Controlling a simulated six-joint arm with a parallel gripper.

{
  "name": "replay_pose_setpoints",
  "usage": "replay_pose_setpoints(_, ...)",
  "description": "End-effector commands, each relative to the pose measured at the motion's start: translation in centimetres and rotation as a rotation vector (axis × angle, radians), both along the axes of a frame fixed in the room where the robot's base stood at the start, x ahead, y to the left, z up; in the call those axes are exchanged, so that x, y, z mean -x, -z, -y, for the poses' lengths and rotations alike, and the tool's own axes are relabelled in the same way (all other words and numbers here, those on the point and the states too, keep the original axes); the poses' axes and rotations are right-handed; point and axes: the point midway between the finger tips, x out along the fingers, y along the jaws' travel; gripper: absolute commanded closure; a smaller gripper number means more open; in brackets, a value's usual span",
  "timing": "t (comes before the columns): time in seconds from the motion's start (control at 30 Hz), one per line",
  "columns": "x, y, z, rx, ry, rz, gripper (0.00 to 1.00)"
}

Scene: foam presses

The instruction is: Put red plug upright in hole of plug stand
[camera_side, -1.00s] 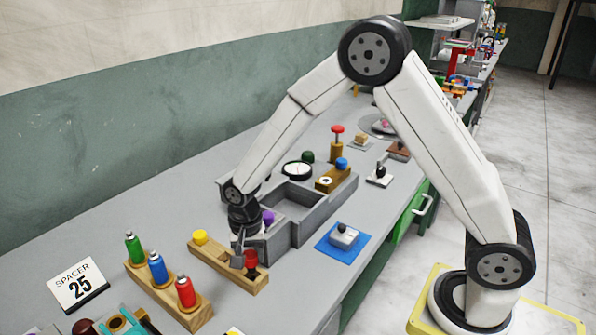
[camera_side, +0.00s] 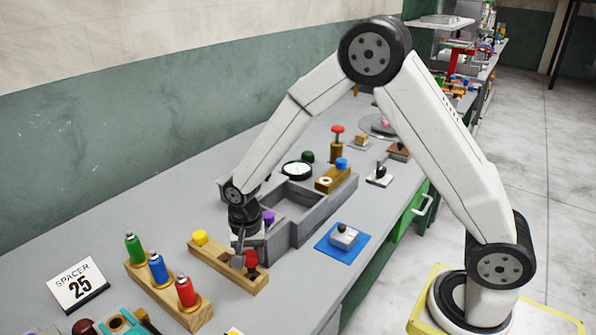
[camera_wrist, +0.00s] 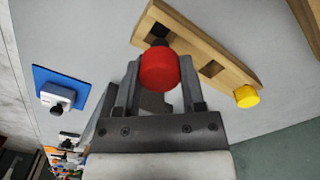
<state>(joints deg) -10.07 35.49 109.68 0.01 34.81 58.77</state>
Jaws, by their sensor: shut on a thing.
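The red plug (camera_side: 250,258) is between the fingers of my gripper (camera_side: 244,258), which is shut on it. In the wrist view the plug's round red top (camera_wrist: 159,69) sits between the two fingertips (camera_wrist: 160,85). The plug is at the near right end of the wooden plug stand (camera_side: 222,268), at a dark square hole (camera_wrist: 160,32); its lower part is hidden, so I cannot tell how deep it sits. It looks about upright. A yellow plug (camera_side: 200,237) stands at the stand's other end, also visible in the wrist view (camera_wrist: 246,96). A middle hole (camera_wrist: 212,68) is empty.
A wooden rack (camera_side: 143,276) with green, blue and red bottles stands to the left. A grey tray (camera_side: 306,223) is just behind my gripper. A blue mat (camera_side: 352,250) with a grey-white block lies to the right. Bench is clear in front of the stand.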

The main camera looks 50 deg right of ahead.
Motion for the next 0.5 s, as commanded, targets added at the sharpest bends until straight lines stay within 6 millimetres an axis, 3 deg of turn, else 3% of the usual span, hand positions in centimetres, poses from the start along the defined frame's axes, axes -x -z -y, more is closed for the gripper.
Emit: replay_pose_setpoints(0.5,-0.02,0.72,-0.01,0.000,0.000,0.000,1.00)
